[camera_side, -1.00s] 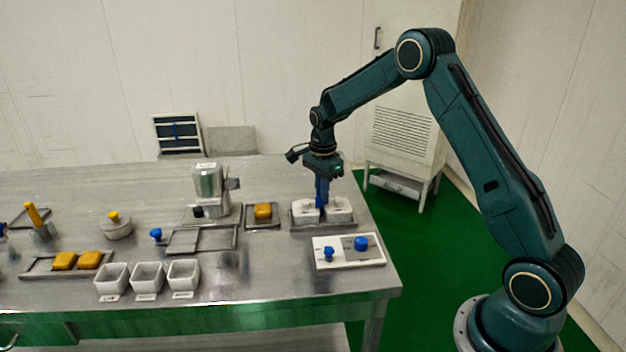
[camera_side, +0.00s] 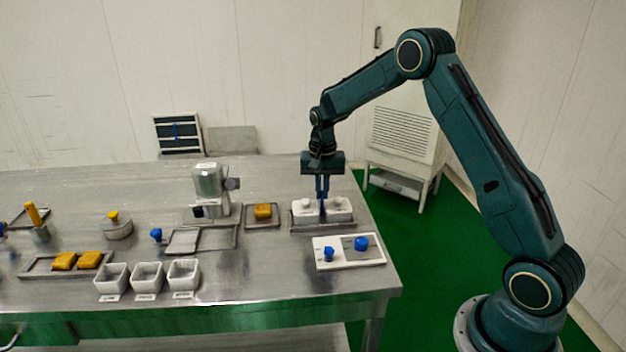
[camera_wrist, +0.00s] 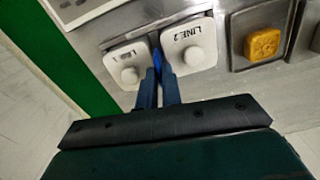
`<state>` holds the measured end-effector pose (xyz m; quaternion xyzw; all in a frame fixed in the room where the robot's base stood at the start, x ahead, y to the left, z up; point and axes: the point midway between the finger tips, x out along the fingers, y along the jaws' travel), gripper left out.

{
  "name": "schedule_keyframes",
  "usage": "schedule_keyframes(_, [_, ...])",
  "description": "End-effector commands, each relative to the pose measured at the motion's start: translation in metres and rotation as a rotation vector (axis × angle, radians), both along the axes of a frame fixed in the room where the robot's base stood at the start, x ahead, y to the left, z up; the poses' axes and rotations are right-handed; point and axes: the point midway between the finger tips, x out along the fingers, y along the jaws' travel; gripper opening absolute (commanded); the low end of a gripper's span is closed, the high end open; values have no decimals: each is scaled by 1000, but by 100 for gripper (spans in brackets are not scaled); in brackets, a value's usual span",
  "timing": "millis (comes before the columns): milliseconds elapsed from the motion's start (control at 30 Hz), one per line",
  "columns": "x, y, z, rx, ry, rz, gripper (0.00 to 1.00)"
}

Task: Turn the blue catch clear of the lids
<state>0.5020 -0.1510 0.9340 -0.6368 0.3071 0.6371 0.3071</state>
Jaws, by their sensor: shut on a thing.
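Two white lids with round knobs sit side by side in a metal tray (camera_side: 345,226) at the right of the table. In the wrist view one is the LINE 2 lid (camera_wrist: 199,34) and the other is the line 1 lid (camera_wrist: 118,55). The blue catch (camera_wrist: 157,60) stands at the gap between them, mostly hidden by my fingers. My gripper (camera_wrist: 160,78) points down over that gap and is shut on the blue catch. It also shows in the side view (camera_side: 322,197), where the catch is hard to tell from the blue fingers.
A white control panel (camera_side: 373,254) with two blue knobs lies in front of the tray. A small tray with a yellow block (camera_side: 263,211) and a metal machine (camera_side: 209,185) stand to the left. Three white cups (camera_side: 147,277) line the front.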

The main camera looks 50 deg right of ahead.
Motion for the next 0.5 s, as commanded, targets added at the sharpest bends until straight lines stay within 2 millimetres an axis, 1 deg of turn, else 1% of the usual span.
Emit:
schedule_keyframes(200, [0,0,1,0,-1,96,0])
schedule_keyframes(500, [0,0,1,-1,-2,131,0])
